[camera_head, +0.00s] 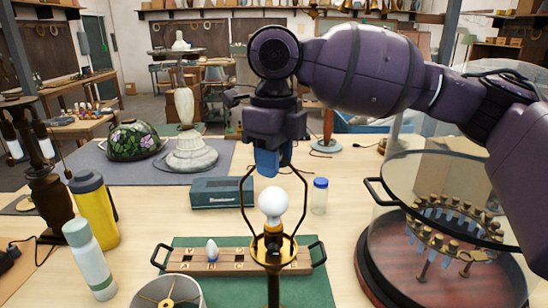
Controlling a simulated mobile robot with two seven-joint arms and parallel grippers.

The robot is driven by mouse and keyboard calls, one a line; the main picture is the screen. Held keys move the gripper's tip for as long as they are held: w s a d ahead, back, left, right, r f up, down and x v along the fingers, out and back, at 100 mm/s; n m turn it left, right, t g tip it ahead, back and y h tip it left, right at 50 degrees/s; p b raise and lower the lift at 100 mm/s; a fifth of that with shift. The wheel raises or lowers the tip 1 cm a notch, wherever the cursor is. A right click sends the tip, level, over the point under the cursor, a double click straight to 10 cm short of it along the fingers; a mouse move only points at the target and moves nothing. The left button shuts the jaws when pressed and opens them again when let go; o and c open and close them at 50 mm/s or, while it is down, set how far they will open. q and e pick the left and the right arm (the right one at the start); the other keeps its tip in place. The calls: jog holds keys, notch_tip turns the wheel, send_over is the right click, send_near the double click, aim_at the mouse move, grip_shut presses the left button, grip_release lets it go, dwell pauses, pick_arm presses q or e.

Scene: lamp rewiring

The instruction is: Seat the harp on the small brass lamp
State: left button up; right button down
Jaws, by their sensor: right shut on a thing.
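The small brass lamp (274,250) stands upright at the front middle, with a white bulb (273,203) in its socket. The harp (242,190) is a thin dark wire loop, upright, with one side left and one side right of the bulb. My right gripper (268,162) comes down from above and is shut on the top of the harp, hiding that part. The harp's lower ends are close to the brass part under the bulb; I cannot tell whether they touch it. My left gripper is not in view.
A wooden tray (180,262) with handles lies on a green mat (310,291) behind the lamp. A teal box (222,193) and a blue-capped jar (319,197) stand behind. A glass-covered carousel (395,285) is at right; bottles (92,265) and a shade (165,292) are at left.

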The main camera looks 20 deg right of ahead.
jog(key=shift+f, duration=0.1)
jog(key=c, duration=0.8)
grip_release()
jog(key=shift+o, duration=0.2)
